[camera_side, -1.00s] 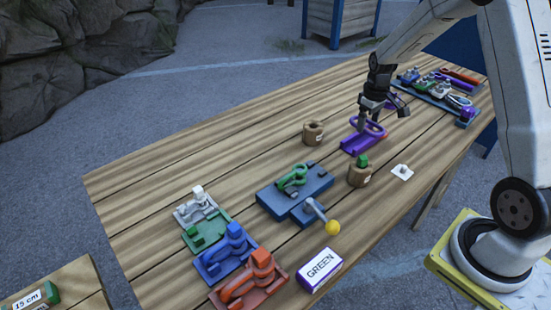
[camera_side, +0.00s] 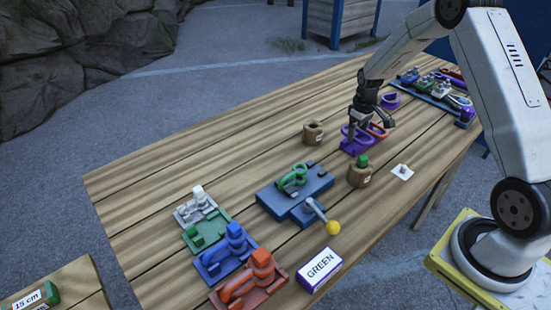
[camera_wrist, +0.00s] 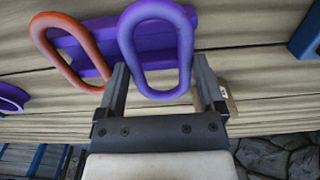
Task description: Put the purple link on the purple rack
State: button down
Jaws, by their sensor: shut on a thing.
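My gripper (camera_side: 362,124) is low over the purple rack, its jaws shut on the purple link. The purple link (camera_wrist: 127,40) is a rounded loop; in the wrist view it lies between my two fingers (camera_wrist: 160,88) and overlaps the purple rack. The purple rack (camera_wrist: 103,26) is a flat purple piece behind the link. In the side view the purple rack (camera_side: 352,149) shows under the jaws, and the link partly blends with it. I cannot tell whether link and rack touch.
An orange link (camera_wrist: 40,42) overlaps the rack's left end in the wrist view. A purple piece (camera_side: 390,101) lies behind.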

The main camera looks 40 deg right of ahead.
jog(key=shift+f, duration=0.7)
jog(key=shift+f, duration=0.15)
grip_release()
notch_tip(320, 180, up, 12)
dwell(0.5)
jog(key=shift+a, duration=0.1)
dwell(0.4)
